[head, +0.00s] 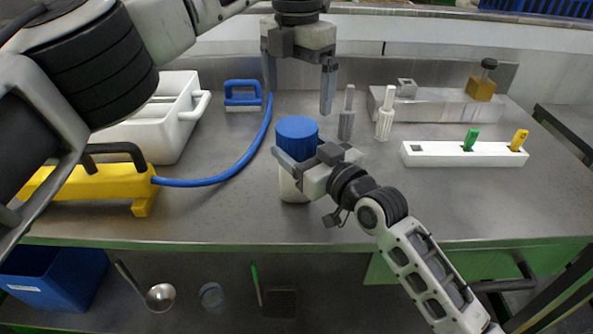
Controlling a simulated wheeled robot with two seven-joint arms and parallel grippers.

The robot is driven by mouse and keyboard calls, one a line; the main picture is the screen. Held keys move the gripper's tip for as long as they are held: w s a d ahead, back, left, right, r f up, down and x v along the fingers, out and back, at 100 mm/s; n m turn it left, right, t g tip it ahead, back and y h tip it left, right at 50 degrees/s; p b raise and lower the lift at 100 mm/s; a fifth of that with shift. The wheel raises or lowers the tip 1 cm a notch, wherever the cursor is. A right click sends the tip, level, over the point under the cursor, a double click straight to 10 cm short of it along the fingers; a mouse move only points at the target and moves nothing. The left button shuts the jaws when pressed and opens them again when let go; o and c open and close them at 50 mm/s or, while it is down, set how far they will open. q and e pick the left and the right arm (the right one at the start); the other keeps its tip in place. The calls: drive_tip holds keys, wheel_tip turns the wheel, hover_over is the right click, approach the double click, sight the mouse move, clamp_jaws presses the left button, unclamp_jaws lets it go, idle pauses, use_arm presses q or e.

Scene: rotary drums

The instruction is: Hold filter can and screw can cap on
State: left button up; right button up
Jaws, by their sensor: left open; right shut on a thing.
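The filter can (291,188) stands upright on the metal worktop, white, partly hidden by my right gripper. The blue can cap (296,133) sits on top of the can; whether it is threaded on cannot be told. My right gripper (284,167) is shut on the filter can from the right front, just below the cap. My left gripper (299,99) points down from above with its fingers spread, empty, over and a little behind the cap. The fingertips are apart from the cap.
A white bin (165,120), a yellow tool (95,185) with a blue hose (225,176) and a blue brush (243,95) are at left. Grey and white bottles (384,118) stand behind right, near a white block (460,154) with green and yellow pegs.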

use_arm(q)
drive_tip(key=shift+r, duration=1)
use_arm(e)
drive_tip(key=o, duration=2)
drive_tip(key=shift+c, duration=0.2)
use_arm(q)
drive_tip(key=shift+f+b, duration=0.65)
drive_tip(key=shift+f, duration=0.05)
use_arm(e)
drive_tip(key=v, duration=1.6)
